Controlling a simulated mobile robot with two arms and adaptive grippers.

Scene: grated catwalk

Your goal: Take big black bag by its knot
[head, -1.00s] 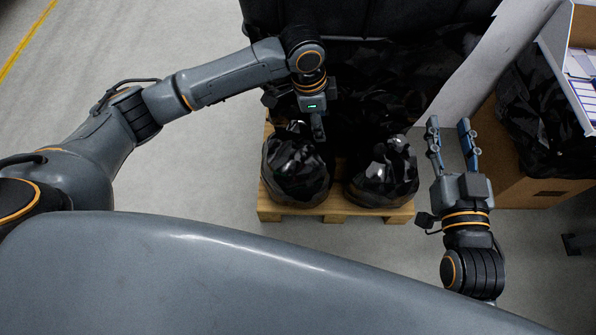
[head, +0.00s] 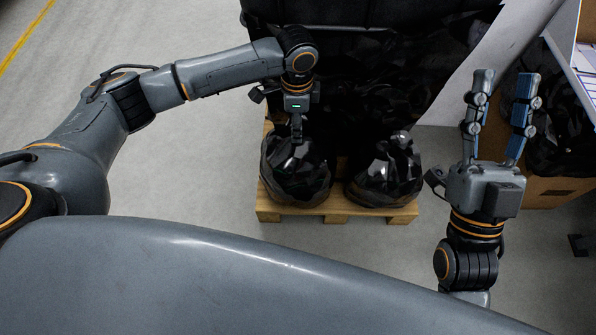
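Two shiny black bags stand side by side on a wooden pallet (head: 337,212) in the head view. The left bag (head: 293,180) is about as large as the right bag (head: 385,182), whose bunched top (head: 400,139) shows. My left gripper (head: 297,138) points down at the top of the left bag and hides its knot. Its fingers show nearly edge-on, so I cannot tell whether they are apart or touching the bag. My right gripper (head: 502,90) is open and empty, to the right of the pallet, with two separate blue-faced fingers.
A large dark, glossy black mass (head: 385,75) stands right behind the bags. A cardboard box (head: 553,190) with black plastic (head: 565,130) is at the right, by a white shelf or tray edge. Grey floor at the left is clear.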

